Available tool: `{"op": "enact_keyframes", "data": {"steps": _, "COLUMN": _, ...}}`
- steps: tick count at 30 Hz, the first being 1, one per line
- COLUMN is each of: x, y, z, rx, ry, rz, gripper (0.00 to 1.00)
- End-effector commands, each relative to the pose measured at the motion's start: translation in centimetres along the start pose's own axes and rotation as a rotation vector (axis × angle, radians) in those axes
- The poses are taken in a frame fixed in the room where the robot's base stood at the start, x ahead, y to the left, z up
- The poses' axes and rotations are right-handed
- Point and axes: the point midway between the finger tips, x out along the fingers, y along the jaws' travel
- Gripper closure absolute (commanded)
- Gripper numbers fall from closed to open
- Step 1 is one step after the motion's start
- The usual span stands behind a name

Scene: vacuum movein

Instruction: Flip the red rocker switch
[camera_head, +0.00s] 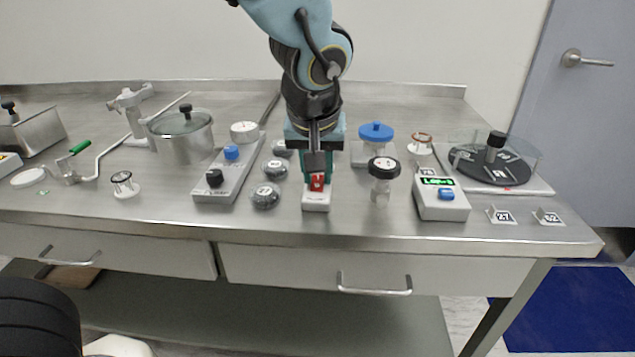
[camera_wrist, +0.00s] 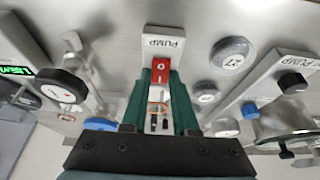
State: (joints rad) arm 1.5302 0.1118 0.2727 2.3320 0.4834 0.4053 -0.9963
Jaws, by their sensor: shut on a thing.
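The red rocker switch (camera_head: 317,182) sits on a small white box (camera_head: 316,202) near the front middle of the bench. In the wrist view the red rocker (camera_wrist: 161,66) is on the white box (camera_wrist: 163,42), which is labelled PUMP. My gripper (camera_head: 317,170) points down at the switch from behind and above. In the wrist view its two green fingers (camera_wrist: 160,82) lie on either side of the rocker and are shut on it. The fingers hide part of the rocker's sides.
Left of the switch are grey numbered knobs (camera_head: 265,196) and a panel (camera_head: 222,187) with black and blue knobs. Close on the right stands a black-topped valve (camera_head: 381,185), then a box with a green display (camera_head: 441,199). A blue knob (camera_head: 376,132) is behind.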

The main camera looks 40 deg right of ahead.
Motion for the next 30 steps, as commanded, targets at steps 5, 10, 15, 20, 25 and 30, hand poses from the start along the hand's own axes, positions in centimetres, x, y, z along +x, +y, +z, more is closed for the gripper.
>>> {"op": "enact_keyframes", "data": {"steps": 5, "x": -0.1, "y": 0.0, "z": -0.3, "rx": -0.002, "ry": 0.005, "rz": 0.001, "gripper": 1.00}}
{"op": "enact_keyframes", "data": {"steps": 10, "x": -0.1, "y": 0.0, "z": -0.3, "rx": -0.002, "ry": 0.005, "rz": 0.001, "gripper": 0.66}}
{"op": "enact_keyframes", "data": {"steps": 15, "x": -0.1, "y": 0.0, "z": -0.2, "rx": -0.002, "ry": 0.002, "rz": 0.000, "gripper": 0.47}}
{"op": "enact_keyframes", "data": {"steps": 20, "x": -0.1, "y": 0.0, "z": -0.1, "rx": -0.001, "ry": 0.001, "rz": 0.000, "gripper": 0.43}}
{"op": "enact_keyframes", "data": {"steps": 25, "x": -0.3, "y": 0.0, "z": -0.1, "rx": -0.001, "ry": 0.001, "rz": 0.000, "gripper": 0.43}}
{"op": "enact_keyframes", "data": {"steps": 30, "x": -2.3, "y": 0.0, "z": -0.2, "rx": -0.003, "ry": 0.004, "rz": 0.003, "gripper": 0.43}}
